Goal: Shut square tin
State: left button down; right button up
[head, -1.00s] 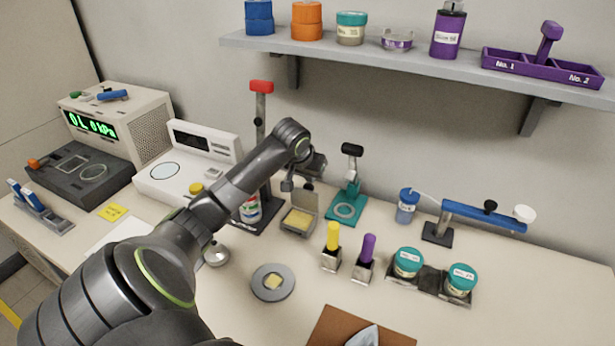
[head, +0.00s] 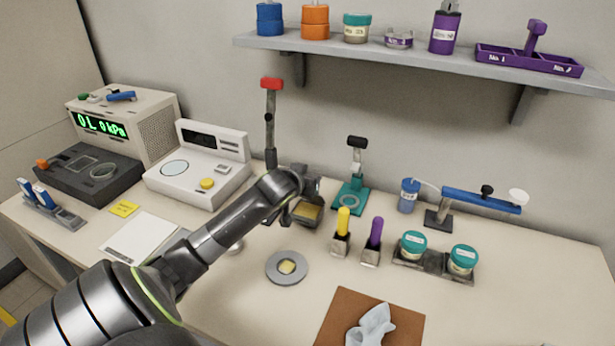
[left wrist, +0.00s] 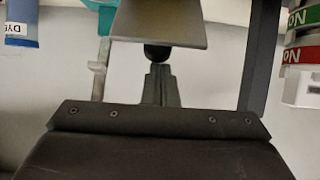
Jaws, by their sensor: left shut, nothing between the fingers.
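The grey square tin (head: 303,222) stands mid-table in the head view, with yellow contents showing, so it is not covered. Its lid is largely hidden behind my gripper. My left gripper (head: 291,207) is at the tin, over its back and left side; contact cannot be told. In the left wrist view the gripper's fingers (left wrist: 160,70) are together and empty. A grey flat plate (left wrist: 160,22), which looks like part of the tin, lies just beyond the tips, with a dark round thing between. My right gripper is not in view.
A red-topped stand (head: 270,125) rises behind my arm and a teal press (head: 352,190) stands behind right. Yellow (head: 343,222) and purple (head: 376,233) handled tools stand right of the tin. A round grey dish (head: 287,267) lies in front.

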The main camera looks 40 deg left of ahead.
pick_arm(q)
jog(key=shift+s+d+f+t+y, duration=0.3)
jog(key=shift+s+f+t, duration=0.4)
jog(key=shift+t, duration=0.2)
jog(key=shift+s+t, duration=0.3)
jog(key=shift+s+d, duration=0.1)
jog(key=shift+s, duration=0.2)
jog(key=shift+s+d+f+p, duration=0.25)
jog(key=shift+s+f+p, duration=0.15)
jog(key=shift+s+f, duration=0.3)
jog(key=shift+s+d+f, duration=0.1)
jog(key=shift+s+f, duration=0.25)
jog(key=shift+s+d+f+p, duration=0.1)
jog(key=shift+s+f+p, duration=0.2)
jog(key=shift+f+p, duration=0.15)
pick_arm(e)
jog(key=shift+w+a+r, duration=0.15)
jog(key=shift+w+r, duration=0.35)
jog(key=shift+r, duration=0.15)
pick_arm(q)
jog(key=shift+s+f, duration=0.1)
jog(key=shift+f, duration=0.15)
jog(key=shift+r, duration=0.1)
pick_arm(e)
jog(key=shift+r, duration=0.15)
